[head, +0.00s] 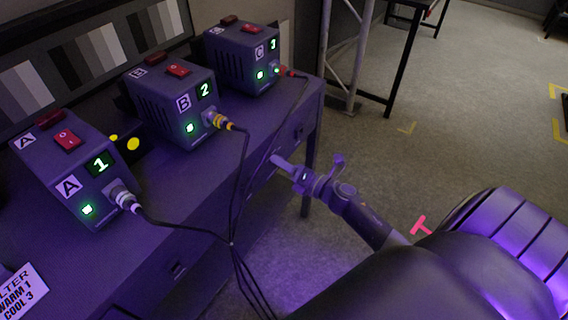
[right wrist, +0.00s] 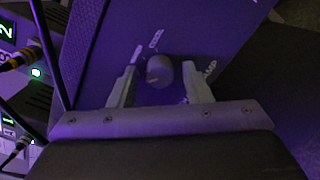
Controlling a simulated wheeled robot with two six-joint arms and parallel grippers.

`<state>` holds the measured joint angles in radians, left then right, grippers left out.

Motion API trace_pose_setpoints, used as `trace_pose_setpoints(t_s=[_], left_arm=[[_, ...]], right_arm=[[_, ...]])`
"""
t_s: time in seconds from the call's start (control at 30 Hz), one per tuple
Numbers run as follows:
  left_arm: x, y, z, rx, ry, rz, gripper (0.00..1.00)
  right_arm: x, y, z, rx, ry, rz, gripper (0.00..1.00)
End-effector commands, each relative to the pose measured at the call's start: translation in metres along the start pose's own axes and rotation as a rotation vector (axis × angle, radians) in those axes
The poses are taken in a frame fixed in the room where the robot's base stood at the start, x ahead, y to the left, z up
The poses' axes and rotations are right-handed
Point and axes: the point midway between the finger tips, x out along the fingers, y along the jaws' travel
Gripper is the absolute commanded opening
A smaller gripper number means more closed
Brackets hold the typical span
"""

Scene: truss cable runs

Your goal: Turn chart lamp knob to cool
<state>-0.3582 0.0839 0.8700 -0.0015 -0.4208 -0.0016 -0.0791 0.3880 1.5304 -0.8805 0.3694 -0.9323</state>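In the right wrist view, a round grey knob (right wrist: 159,71) stands on a dark purple panel (right wrist: 190,28). Small white labels surround it; one (right wrist: 155,40) above it seems to read COOL, another (right wrist: 137,53) sits at its upper left, and one at its right is partly hidden by a finger. The knob's pointer direction is too dim to tell. My right gripper (right wrist: 159,68) is open, with one finger on each side of the knob and gaps visible. In the head view, my right gripper (head: 309,165) is near the desk's right end; the knob is not visible there. My left gripper is not in view.
Three power boxes, A (head: 75,163), B (head: 172,97) and C (head: 245,55), stand on the desk with green lights and plugged cables (head: 238,190). A grey-strip chart (head: 90,45) stands behind. Open floor lies right.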

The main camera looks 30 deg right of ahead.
Motion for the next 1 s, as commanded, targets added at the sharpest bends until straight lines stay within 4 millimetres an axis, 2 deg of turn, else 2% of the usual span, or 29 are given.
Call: trace_pose_setpoints(t_s=[0.03,0.3,0.67,1.0], left_arm=[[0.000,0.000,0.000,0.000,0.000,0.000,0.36],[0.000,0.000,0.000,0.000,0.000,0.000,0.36],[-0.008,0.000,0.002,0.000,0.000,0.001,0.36],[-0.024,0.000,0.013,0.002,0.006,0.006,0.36]], right_arm=[[0.000,0.000,0.000,0.000,0.000,0.000,0.37],[0.000,0.000,0.000,0.000,0.000,0.000,0.03],[-0.001,0.002,0.002,0.064,0.003,-0.006,0.03],[0.000,0.004,0.004,0.319,0.014,-0.022,0.03]])
